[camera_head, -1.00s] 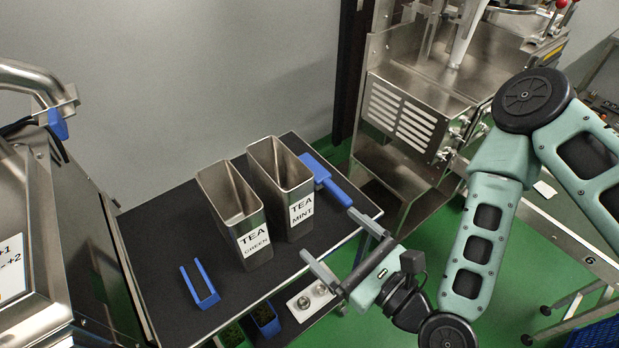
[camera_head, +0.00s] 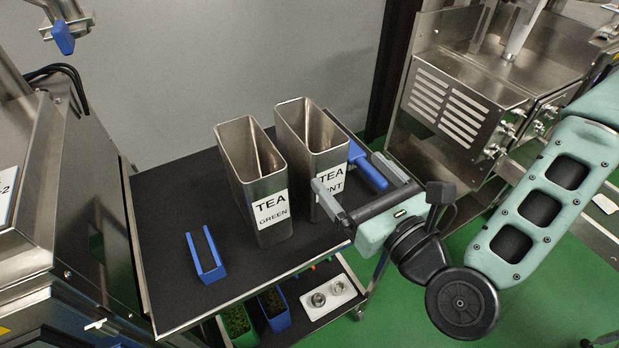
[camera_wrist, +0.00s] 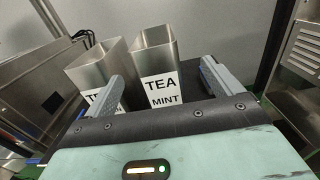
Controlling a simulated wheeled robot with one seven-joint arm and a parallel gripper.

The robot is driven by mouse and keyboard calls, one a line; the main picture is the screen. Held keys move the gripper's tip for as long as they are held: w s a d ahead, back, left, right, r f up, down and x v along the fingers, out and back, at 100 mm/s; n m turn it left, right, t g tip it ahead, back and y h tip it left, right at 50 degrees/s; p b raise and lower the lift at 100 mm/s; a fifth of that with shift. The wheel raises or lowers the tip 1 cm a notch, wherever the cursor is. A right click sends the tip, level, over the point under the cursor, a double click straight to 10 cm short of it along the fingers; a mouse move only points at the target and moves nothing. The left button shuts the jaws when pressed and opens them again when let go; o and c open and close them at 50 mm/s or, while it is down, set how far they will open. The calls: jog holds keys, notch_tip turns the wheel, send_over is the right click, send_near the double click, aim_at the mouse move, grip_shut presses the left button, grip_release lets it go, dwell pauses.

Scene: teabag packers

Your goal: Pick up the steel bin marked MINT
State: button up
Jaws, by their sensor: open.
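The steel MINT bin (camera_head: 313,138) is a tall open-topped tin standing upright on the black cart top, with a white TEA MINT label partly covered by my gripper in the head view. In the wrist view the MINT bin (camera_wrist: 156,62) stands ahead, its label readable between my fingers. My gripper (camera_head: 358,178) is open and empty, just in front and to the right of the bin. In the wrist view its fingers (camera_wrist: 164,85) are spread wide, the left one overlapping the neighbouring bin. I cannot tell whether a finger touches anything.
The GREEN bin (camera_head: 250,170) stands close left of the MINT bin. A blue scoop (camera_head: 368,172) lies right of it, near a finger. A blue holder (camera_head: 206,256) sits at the front left of the cart top (camera_head: 175,215). Steel machines flank the cart.

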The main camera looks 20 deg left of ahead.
aim_at(335, 158)
jog(key=shift+w+a+f+b, duration=0.15)
jog(key=shift+a+f+b, duration=0.2)
jog(key=shift+b, duration=0.7)
jog(key=w+a, duration=0.1)
jog(key=w+a+r, duration=0.1)
jog(key=shift+w+a, duration=0.15)
jog(key=shift+a, duration=0.2)
jog(key=p+x, duration=0.1)
jog(key=x, duration=0.5)
jog(key=shift+a, duration=0.25)
jog(key=shift+f, duration=0.1)
jog(key=c, duration=1.5)
